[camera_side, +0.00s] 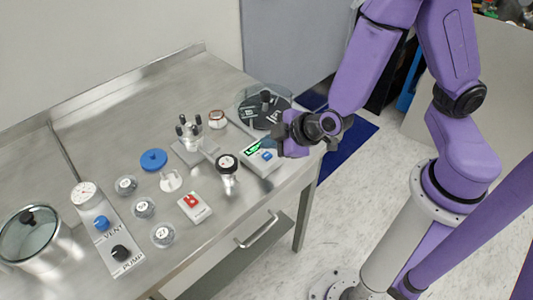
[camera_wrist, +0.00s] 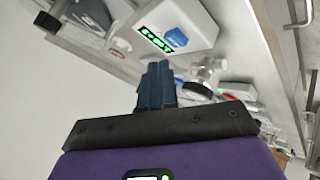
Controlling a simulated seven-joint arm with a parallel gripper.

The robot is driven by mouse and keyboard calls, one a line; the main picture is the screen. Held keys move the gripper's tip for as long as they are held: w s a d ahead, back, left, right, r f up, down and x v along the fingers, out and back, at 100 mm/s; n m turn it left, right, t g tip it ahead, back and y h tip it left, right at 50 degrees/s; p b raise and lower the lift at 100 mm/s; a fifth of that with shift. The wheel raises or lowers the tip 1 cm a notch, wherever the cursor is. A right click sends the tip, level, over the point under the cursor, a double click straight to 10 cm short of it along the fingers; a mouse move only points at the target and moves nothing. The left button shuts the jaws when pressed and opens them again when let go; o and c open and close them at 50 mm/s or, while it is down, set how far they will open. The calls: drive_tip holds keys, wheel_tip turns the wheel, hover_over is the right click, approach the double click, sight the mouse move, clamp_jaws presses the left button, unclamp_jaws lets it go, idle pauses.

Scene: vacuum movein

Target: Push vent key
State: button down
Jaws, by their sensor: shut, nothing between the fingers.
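A white box with a green display (camera_side: 253,147) and a blue key (camera_side: 266,155) sits near the table's right edge. In the wrist view, the blue key (camera_wrist: 176,38) is beside the lit display, with lettering too small to read. A panel at the left of the table is marked VENT and PUMP, with a blue knob (camera_side: 102,223) by VENT and a black knob (camera_side: 119,252) by PUMP. My gripper (camera_side: 273,142) is shut and empty close to the white box, apart from the blue key in the wrist view. Its closed fingers (camera_wrist: 157,68) point toward the box.
A dark round vessel (camera_side: 265,104) stands behind the box. A black-topped valve (camera_side: 227,165) and a white box with a red button (camera_side: 194,204) stand to its left and front. Several clear jars, a blue disc (camera_side: 153,160) and a glass-lidded pot (camera_side: 30,238) are farther left.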

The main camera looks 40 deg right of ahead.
sight(270, 157)
drive_tip(key=shift+r, duration=2.5)
drive_tip(key=s+d+r+m+g+h, duration=0.1)
drive_tip(key=s+d+r+h, duration=0.1)
drive_tip(key=s+d, duration=0.15)
drive_tip(key=s+d+r+g+h, duration=0.1)
drive_tip(key=s+d+r+h, duration=0.15)
drive_tip(key=d, duration=0.25)
drive_tip(key=s+d+r+n+g+y, duration=0.1)
drive_tip(key=s+g, duration=0.2)
drive_tip(key=s, duration=0.4)
drive_tip(key=s+r+n+g+y, duration=0.1)
drive_tip(key=s+g+y, duration=0.1)
drive_tip(key=s, duration=0.5)
drive_tip(key=shift+d+g, duration=0.35)
drive_tip(key=shift+g, duration=0.55)
